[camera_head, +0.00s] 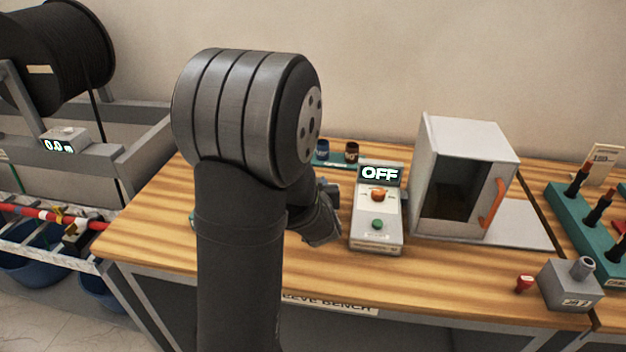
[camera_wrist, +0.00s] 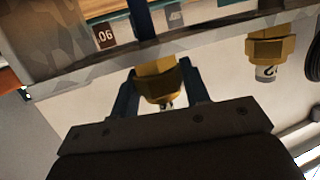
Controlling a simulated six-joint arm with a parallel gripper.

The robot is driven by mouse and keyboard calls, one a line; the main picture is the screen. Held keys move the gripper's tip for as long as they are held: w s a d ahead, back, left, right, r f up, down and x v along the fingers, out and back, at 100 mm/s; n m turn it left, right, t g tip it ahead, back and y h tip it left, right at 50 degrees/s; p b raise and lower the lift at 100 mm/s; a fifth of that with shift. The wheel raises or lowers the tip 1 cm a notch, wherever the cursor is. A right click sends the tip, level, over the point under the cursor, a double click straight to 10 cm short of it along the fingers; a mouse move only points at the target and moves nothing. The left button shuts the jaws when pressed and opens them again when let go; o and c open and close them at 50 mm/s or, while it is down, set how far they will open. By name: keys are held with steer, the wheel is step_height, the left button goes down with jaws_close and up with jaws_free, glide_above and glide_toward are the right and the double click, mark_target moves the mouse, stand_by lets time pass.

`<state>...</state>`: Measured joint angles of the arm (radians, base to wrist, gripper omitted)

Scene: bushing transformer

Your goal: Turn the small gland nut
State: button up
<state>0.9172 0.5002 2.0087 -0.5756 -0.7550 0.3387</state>
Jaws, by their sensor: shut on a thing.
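In the wrist view, a brass gland nut (camera_wrist: 156,80) sits between the two dark blue fingers of my gripper (camera_wrist: 160,90), which is shut on it. The nut is under the edge of a grey metal plate (camera_wrist: 205,48), and a dark blue upright piece shows above it. A second brass gland nut (camera_wrist: 270,50), with a pale end marked like a 2, is apart at the right. In the head view my arm hides the gland nuts and my gripper's fingertips.
In the head view, a control box (camera_head: 378,225) reading OFF stands on the wooden bench (camera_head: 150,215), beside a white oven-like cabinet (camera_head: 465,150) with an orange handle. A grey box (camera_head: 570,285) and a teal rack (camera_head: 575,225) are at the right. A black cable reel (camera_head: 65,55) is at the left.

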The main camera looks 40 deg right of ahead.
steer(key=shift+n, duration=0.3)
steer(key=shift+n+t+y, duration=0.6)
steer(key=shift+n+y, duration=0.2)
steer(key=shift+y, duration=0.5)
steer(key=shift+r+y, duration=0.1)
steer(key=shift+y, duration=0.2)
steer(key=shift+n+t+y, duration=0.3)
steer(key=shift+n+y, duration=0.8)
steer(key=o, duration=1.8)
steer(key=shift+v, duration=3)
